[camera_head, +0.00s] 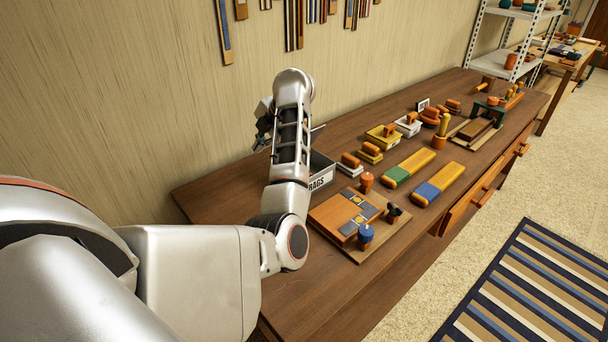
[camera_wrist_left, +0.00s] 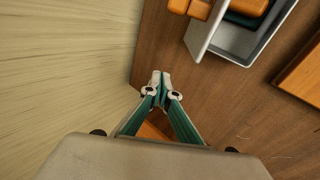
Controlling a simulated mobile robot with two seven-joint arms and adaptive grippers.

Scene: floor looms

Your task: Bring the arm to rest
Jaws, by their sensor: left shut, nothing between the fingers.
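My left arm reaches out over the wooden workbench (camera_head: 215,195) and bends upward. My left gripper (camera_head: 262,125) is at the far side of the forearm, near the wall, partly hidden by my wrist. In the left wrist view its fingers (camera_wrist_left: 161,76) meet at the tips with nothing between them. They are above bare wood close to the bench's wall-side edge. A grey bin labelled RAGS (camera_head: 321,180) stands on the bench beside my arm; the left wrist view shows the bin (camera_wrist_left: 236,45) with orange and green things in it, apart from the fingers. My right gripper is not in view.
A board (camera_head: 347,219) with orange and blue knobs lies right of my elbow. Long blocks (camera_head: 440,182), a yellow tray (camera_head: 383,137) and other pieces stand farther along the bench. The wall (camera_head: 110,90) is close on the left. A striped rug (camera_head: 535,290) lies on the floor.

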